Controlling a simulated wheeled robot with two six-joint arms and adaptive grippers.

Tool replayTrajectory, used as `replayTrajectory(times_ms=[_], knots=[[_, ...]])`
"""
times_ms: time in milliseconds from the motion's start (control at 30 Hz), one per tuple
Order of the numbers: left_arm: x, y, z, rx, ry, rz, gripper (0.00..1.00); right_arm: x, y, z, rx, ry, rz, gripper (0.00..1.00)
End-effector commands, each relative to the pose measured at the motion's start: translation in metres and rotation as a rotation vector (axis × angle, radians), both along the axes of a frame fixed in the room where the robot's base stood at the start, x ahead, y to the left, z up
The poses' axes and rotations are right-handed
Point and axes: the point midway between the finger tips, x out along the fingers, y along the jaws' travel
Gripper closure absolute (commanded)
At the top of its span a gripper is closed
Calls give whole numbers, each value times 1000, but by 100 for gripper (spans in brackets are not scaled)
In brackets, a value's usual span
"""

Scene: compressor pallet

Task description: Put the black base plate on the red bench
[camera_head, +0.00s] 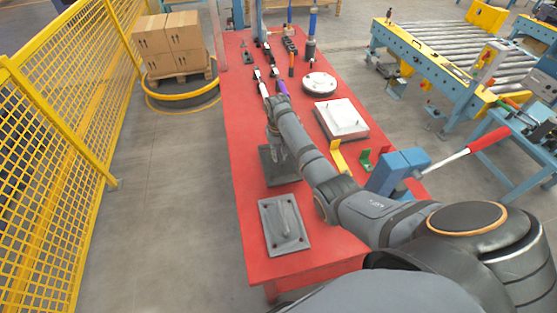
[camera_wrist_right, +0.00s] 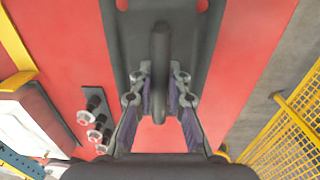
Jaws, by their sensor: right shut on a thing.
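The black base plate (camera_head: 282,172) is a flat dark plate in the middle of the red bench (camera_head: 240,160), partly hidden by my right arm. In the right wrist view the base plate (camera_wrist_right: 125,50) has an upright dark handle (camera_wrist_right: 160,70) and corner holes with red showing through. My right gripper (camera_head: 273,135) is above the plate, and in the wrist view its fingers (camera_wrist_right: 160,100) are shut on that handle from both sides. I cannot tell whether the plate touches the bench. My left gripper is not in view.
A lighter grey plate (camera_head: 285,240) with a ridge lies at the bench's near end. A white block (camera_head: 342,118), a round white flange (camera_head: 319,83) and a red-handled blue tool (camera_head: 400,170) are to the right. A yellow fence (camera_head: 50,150) stands left.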

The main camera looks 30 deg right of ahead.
Motion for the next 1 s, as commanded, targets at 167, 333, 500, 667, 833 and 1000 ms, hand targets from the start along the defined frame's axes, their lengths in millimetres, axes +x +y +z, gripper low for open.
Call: replayTrajectory(times_ms=[167,333,500,667,833,1000], knots=[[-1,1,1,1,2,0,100,-1,3,-27,2,3,1,100],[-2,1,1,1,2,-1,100,0,3,-32,1,1,1,100],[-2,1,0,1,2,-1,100,-1,3,-33,1,1,1,100],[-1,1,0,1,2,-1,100,-1,3,-34,2,3,1,67],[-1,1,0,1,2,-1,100,-1,3,-34,2,3,1,62],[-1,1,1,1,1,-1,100,-1,3,-32,2,3,1,62]])
